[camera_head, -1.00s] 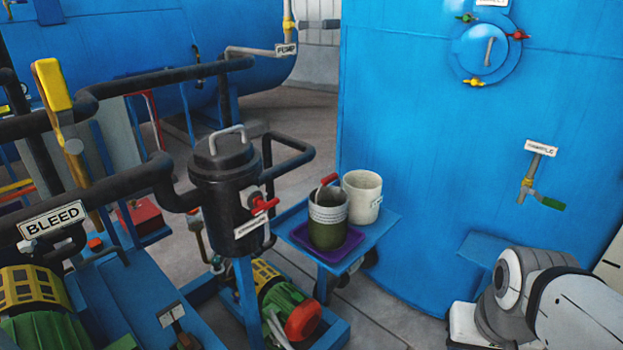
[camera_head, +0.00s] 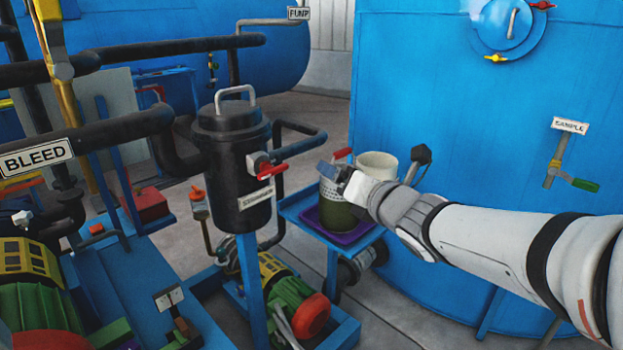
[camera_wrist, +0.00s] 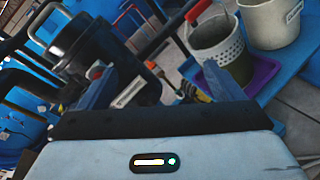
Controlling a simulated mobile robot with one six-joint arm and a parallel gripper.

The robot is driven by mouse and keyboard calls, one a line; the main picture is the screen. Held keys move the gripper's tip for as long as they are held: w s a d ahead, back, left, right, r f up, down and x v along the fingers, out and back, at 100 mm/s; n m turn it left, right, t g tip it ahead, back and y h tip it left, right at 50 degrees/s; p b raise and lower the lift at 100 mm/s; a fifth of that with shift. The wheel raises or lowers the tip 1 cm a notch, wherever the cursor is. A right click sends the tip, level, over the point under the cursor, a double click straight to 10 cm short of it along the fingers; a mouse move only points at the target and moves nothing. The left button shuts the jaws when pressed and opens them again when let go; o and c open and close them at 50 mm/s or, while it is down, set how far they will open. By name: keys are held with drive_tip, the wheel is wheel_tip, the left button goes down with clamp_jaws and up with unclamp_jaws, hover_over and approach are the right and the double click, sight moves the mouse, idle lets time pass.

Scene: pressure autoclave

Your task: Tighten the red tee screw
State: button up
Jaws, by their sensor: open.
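A red tee-shaped handle (camera_head: 285,174) sticks out from the side of the black strainer (camera_head: 233,140); it also shows in the wrist view (camera_wrist: 96,72). A red tee-like screw (camera_head: 541,5) sits on the rim of the round blue hatch (camera_head: 507,25) on the blue tank, at the top edge of the head view. My gripper (camera_head: 333,172) is open and empty, right of the strainer and in front of the pots. In the wrist view its two blue fingers (camera_wrist: 160,82) stand wide apart, with the strainer beyond the left one. Nothing is between the fingers.
A blue cart (camera_head: 372,238) bears a purple tray (camera_head: 343,238), a perforated basket pot and a white pot (camera_head: 377,163). A sample valve (camera_head: 570,178) juts from the tank (camera_head: 460,100). Black pipes (camera_head: 150,48) and a green motor (camera_head: 290,290) crowd the left. Grey floor shows at the lower middle.

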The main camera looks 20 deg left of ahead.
sight(272, 170)
drive_tip(key=a+n+g+y, duration=0.1)
drive_tip(key=a+n, duration=0.2)
drive_tip(key=a, duration=0.2)
drive_tip(key=a+n+g+y, duration=0.1)
drive_tip(key=a+n+y, duration=0.1)
drive_tip(key=a+n, duration=0.2)
drive_tip(key=s+a+n+g+y+b, duration=0.1)
drive_tip(key=a+n+y, duration=0.1)
drive_tip(key=a, duration=0.4)
drive_tip(key=shift+a+r+n+g, duration=0.2)
drive_tip(key=shift+n+g, duration=0.2)
drive_tip(key=shift+n, duration=0.4)
drive_tip(key=shift+f, duration=0.1)
drive_tip(key=c, duration=0.9)
drive_tip(key=shift+w+d, duration=0.1)
drive_tip(key=shift+d, duration=0.25)
drive_tip(key=shift+c, duration=0.4)
drive_tip(key=shift+a, duration=0.2)
